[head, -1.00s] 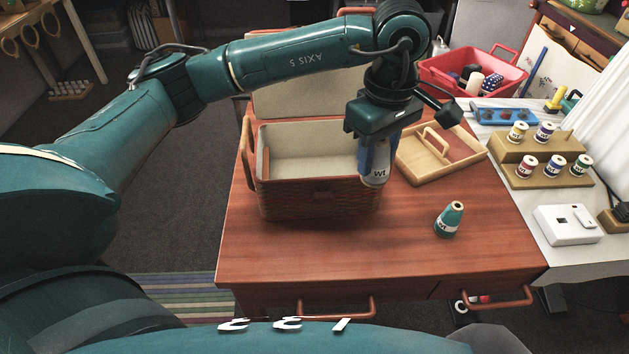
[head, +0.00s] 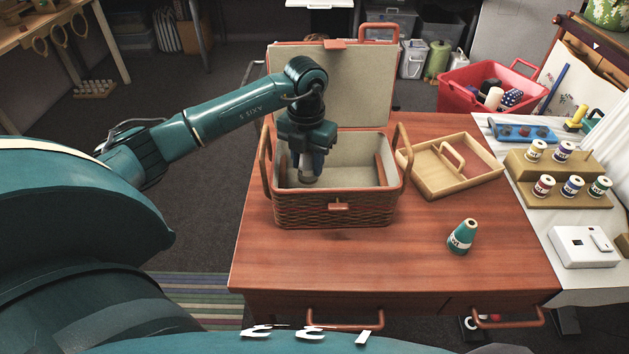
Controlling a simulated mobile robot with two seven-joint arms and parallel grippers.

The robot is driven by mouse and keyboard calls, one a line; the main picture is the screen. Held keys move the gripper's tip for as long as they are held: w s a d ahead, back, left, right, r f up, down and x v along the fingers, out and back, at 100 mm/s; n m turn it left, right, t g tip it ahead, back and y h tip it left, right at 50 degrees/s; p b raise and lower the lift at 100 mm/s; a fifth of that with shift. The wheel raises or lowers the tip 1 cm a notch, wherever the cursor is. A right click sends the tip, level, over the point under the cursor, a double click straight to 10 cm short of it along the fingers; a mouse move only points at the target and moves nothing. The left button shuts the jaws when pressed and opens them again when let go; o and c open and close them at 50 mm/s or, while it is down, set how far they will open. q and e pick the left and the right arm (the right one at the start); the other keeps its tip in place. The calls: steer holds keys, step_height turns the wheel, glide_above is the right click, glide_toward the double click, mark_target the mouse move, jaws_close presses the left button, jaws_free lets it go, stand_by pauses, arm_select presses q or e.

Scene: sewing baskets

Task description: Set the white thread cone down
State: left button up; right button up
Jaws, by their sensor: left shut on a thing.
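My left gripper (head: 307,165) points down into the open wicker basket (head: 334,212) on the wooden table. The basket's lid (head: 335,88) stands open at the back. A teal thread cone (head: 461,238) stands on the table to the right. My right gripper is not in view.
A wooden tray (head: 440,190) with a handle lies right of the basket. Raised basket handles flank the opening. A red bin (head: 460,95) stands behind. Thread spools on wooden racks (head: 557,185) and a white box (head: 580,246) are at right. The table's front is clear.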

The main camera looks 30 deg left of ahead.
mark_target(308, 179)
arm_select(q)
steer(key=shift+f, duration=2.7)
steer(key=shift+f, duration=0.2)
steer(key=o, duration=1)
steer(key=shift+r, duration=0.1)
step_height(308, 179, up, 12)
steer(key=shift+r, duration=0.15)
steer(key=shift+s+d, duration=0.1)
